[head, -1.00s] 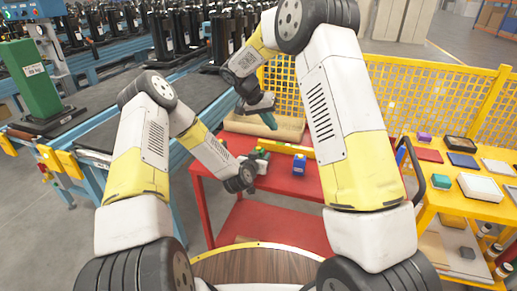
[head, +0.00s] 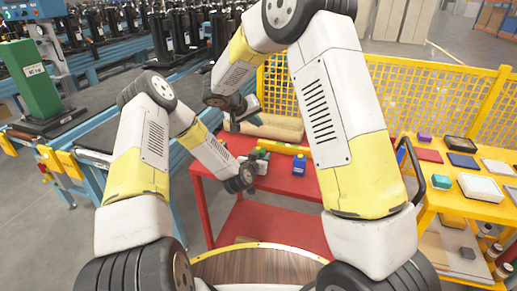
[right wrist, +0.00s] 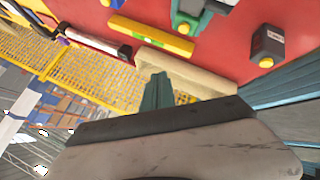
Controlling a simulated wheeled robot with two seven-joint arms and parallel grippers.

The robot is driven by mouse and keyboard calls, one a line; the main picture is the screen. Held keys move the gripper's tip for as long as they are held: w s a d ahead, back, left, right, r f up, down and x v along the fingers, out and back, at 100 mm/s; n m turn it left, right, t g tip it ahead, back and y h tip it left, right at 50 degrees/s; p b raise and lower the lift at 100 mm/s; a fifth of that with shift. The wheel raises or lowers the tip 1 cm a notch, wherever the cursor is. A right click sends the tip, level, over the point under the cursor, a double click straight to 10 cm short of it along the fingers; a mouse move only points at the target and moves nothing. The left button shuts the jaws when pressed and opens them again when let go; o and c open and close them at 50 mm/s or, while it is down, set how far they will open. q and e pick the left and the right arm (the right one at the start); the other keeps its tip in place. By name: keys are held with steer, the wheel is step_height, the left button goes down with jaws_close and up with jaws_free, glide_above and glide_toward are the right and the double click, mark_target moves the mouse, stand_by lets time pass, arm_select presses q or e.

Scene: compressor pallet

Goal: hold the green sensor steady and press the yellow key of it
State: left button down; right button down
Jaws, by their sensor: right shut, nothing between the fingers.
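The green sensor (head: 262,153) is on the red table, at the fingers of my left gripper (head: 258,161). In the right wrist view the green sensor (right wrist: 186,12) shows at the top edge with its yellow key (right wrist: 184,28) facing the camera. Dark teal fingers of my left gripper lie on both sides of it, apparently closed on it. My right gripper (head: 234,125) is behind and left of the sensor in the head view, above the table's far edge. Its teal fingers (right wrist: 157,92) are shut, empty and apart from the key.
A yellow mesh fence (head: 440,98) stands beyond. A yellow side table (head: 435,203) holds several small items.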

mark_target(258, 148)
steer(key=shift+f, duration=3.75)
steer(key=shift+f, duration=0.1)
steer(key=shift+f, duration=0.35)
